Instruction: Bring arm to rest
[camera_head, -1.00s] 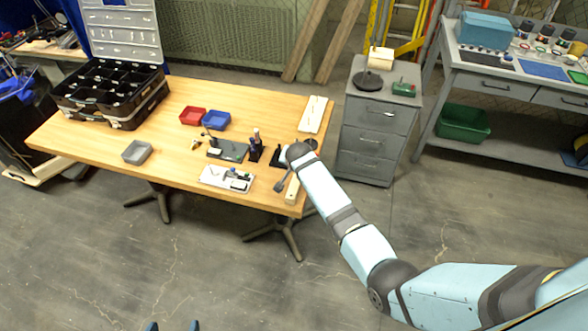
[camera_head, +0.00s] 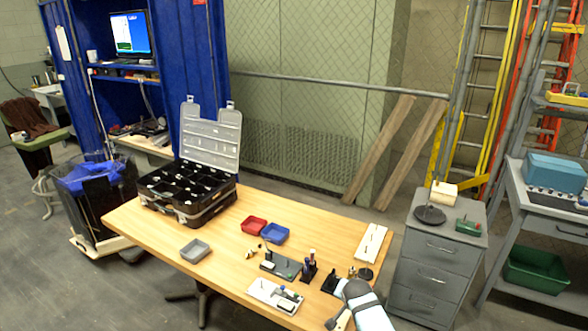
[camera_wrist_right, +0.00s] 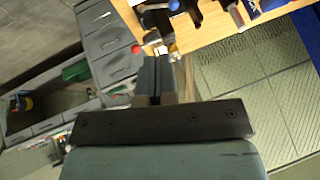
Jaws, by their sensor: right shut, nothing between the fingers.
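My right arm (camera_head: 369,312) comes in at the bottom of the head view, its wrist over the right end of the wooden table. My right gripper shows in the right wrist view (camera_wrist_right: 156,66); its fingers are shut with nothing between them. My left arm and left gripper are in no current frame.
On the wooden table (camera_head: 225,262) are an open black case (camera_head: 187,205), a grey bin (camera_head: 195,251), red (camera_head: 253,226) and blue (camera_head: 275,233) bins, and a white board (camera_head: 372,242). A grey drawer cabinet (camera_head: 432,262) stands close right of the arm.

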